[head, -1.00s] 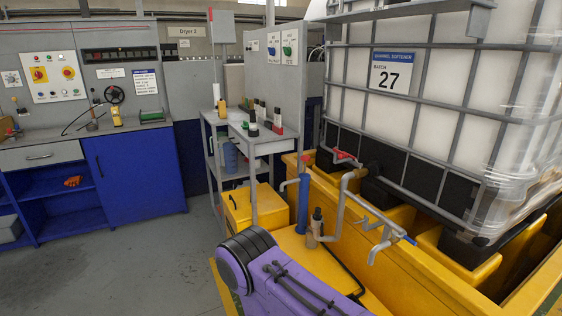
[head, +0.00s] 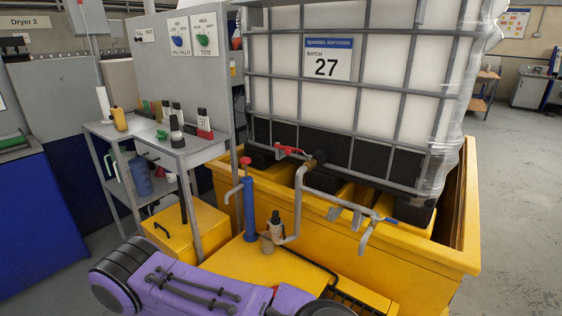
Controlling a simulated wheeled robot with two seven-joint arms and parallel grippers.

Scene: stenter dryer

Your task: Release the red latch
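A red lever-like part (head: 288,150), probably the red latch, sits at the valve (head: 319,158) low on the front of the caged white tank (head: 280,95). A grey pipe (head: 299,195) runs down from this valve. A second red part (head: 245,160) tops the blue upright cylinder (head: 249,208) to its left. A purple link of my arm (head: 190,285) crosses the bottom of the view, below and apart from these parts. Neither of my grippers shows, so their fingers are out of sight.
The tank stands in a yellow bund (head: 445,250) with raised walls. A pipe with a blue-handled tap (head: 388,220) sticks out at its front. A dark bottle (head: 275,225) stands by the pipe. A grey trolley (head: 150,140) with bottles is at left. Open floor lies right.

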